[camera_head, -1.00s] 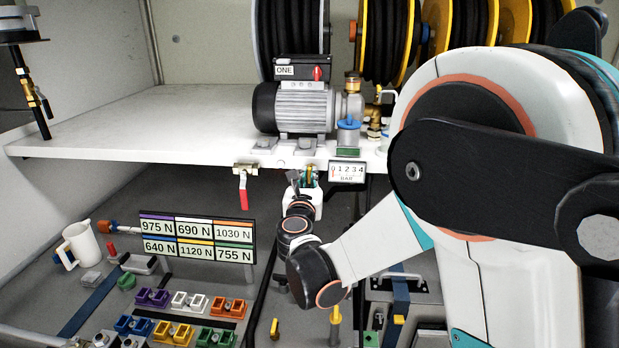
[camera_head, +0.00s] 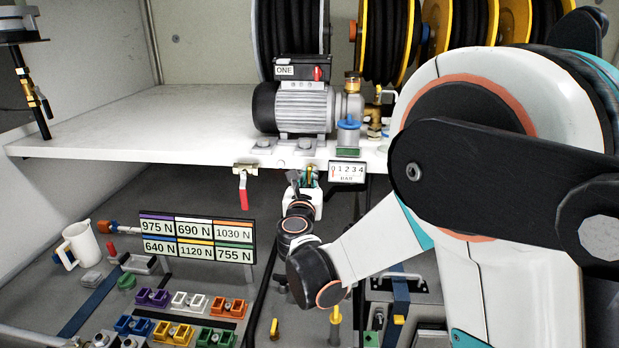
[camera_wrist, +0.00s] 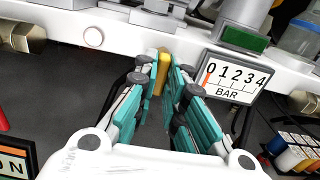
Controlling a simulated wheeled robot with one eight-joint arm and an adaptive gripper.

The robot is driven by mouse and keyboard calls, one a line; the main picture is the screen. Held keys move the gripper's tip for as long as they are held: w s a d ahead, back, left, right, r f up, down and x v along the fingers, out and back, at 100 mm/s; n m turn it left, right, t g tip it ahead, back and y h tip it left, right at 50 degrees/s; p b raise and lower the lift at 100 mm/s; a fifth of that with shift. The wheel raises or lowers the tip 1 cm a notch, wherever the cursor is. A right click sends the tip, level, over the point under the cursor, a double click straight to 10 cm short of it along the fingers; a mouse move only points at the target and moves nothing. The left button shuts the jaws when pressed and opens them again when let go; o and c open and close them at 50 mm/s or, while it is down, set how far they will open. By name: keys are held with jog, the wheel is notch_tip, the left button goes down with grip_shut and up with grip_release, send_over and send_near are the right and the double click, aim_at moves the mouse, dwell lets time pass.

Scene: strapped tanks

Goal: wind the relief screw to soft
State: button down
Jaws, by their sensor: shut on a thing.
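A narrow yellow-brass piece (camera_wrist: 164,68), which looks like the relief screw, sits below the white shelf edge in the wrist view. My gripper (camera_wrist: 166,84) is shut on it, with a teal-padded finger on either side. The fingers hide much of the piece, so its turn cannot be read. In the head view my gripper (camera_head: 308,178) is small, under the shelf edge below the pump (camera_head: 300,106). Just right of it is the BAR gauge plate (camera_head: 346,172), marked 0 to 4. In the wrist view the gauge (camera_wrist: 232,80) shows an orange-red pointer near 0.
A red-handled valve (camera_head: 243,190) hangs from the shelf edge left of my gripper. A force label board (camera_head: 196,238), coloured buckles (camera_head: 188,301) and a white mug (camera_head: 80,243) lie lower left. The shelf (camera_head: 160,120) is clear left of the pump.

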jog(key=shift+f+n+b, duration=0.15)
jog(key=shift+n+b, duration=0.5)
jog(key=shift+n, duration=0.55)
jog(key=shift+n+b, duration=0.4)
jog(key=shift+n, duration=0.8)
jog(key=shift+n+b, duration=0.65)
jog(key=shift+n, duration=0.55)
jog(key=shift+n+b, duration=0.35)
jog(key=shift+n, duration=0.85)
